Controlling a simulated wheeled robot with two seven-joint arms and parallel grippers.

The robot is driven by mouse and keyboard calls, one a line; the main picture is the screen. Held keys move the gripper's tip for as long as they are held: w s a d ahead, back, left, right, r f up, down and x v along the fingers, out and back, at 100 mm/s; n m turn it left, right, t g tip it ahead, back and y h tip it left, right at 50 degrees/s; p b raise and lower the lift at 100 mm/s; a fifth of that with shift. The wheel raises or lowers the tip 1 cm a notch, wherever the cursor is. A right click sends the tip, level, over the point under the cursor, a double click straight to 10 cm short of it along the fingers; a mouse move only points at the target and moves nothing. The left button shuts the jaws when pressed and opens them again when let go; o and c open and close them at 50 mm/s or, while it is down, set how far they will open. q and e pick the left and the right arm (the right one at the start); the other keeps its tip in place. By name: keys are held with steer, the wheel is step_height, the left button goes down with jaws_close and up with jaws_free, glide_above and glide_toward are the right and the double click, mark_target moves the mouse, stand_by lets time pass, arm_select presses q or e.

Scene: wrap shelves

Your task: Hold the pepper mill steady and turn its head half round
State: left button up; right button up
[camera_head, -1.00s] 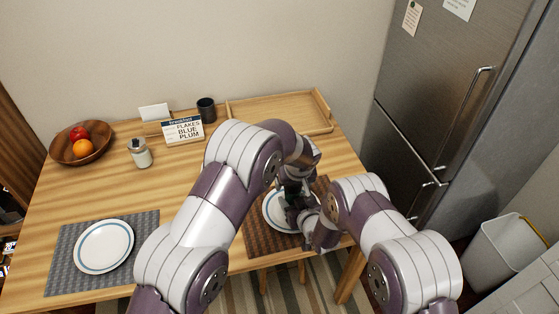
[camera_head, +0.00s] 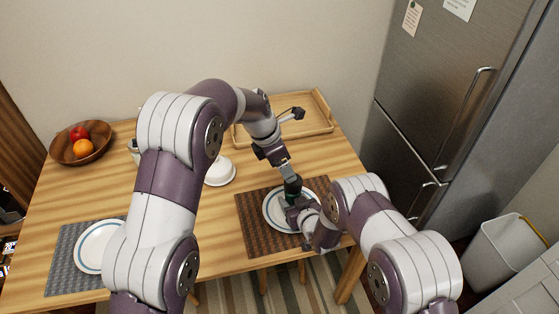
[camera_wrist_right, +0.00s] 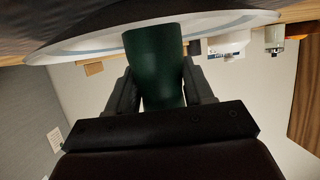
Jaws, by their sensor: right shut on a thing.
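The pepper mill (camera_head: 293,188) is dark green and looks upright in the head view, over the plate on the brown mat. My right gripper (camera_head: 296,207) is shut on its body. In the right wrist view the mill's green body (camera_wrist_right: 156,68) sits between the two dark fingers of my right gripper (camera_wrist_right: 155,92). My left gripper (camera_head: 290,177) points down from above at the mill's top end. Its fingers are too small and dark to tell whether they grip the head or are apart. Whether the mill touches the plate cannot be told.
A white plate (camera_head: 273,218) lies on the brown mat (camera_head: 250,235), and another plate (camera_head: 95,245) on the grey mat at left. White round dishware (camera_head: 221,172) stands mid-table. A wooden tray (camera_head: 322,112) and a fruit bowl (camera_head: 65,154) are at the back. A fridge (camera_head: 440,100) stands right.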

arm_select(q)
steer(key=shift+w+a, duration=0.15)
steer(key=shift+a, duration=0.25)
steer(key=shift+c, duration=1.4)
steer(key=w+a+f+m+t+y, duration=0.3)
steer(key=w+a+f+m, duration=0.25)
steer(key=a, duration=0.25)
steer(key=m+t+h, duration=0.6)
steer(key=m+h, duration=0.8)
steer(key=m, duration=1.4)
glide_toward(300, 178)
steer(key=shift+n, duration=0.25)
steer(key=x, duration=0.9)
steer(key=shift+w+d+f, duration=0.2)
steer(key=shift+w+f, duration=0.2)
steer(key=shift+w, duration=0.05)
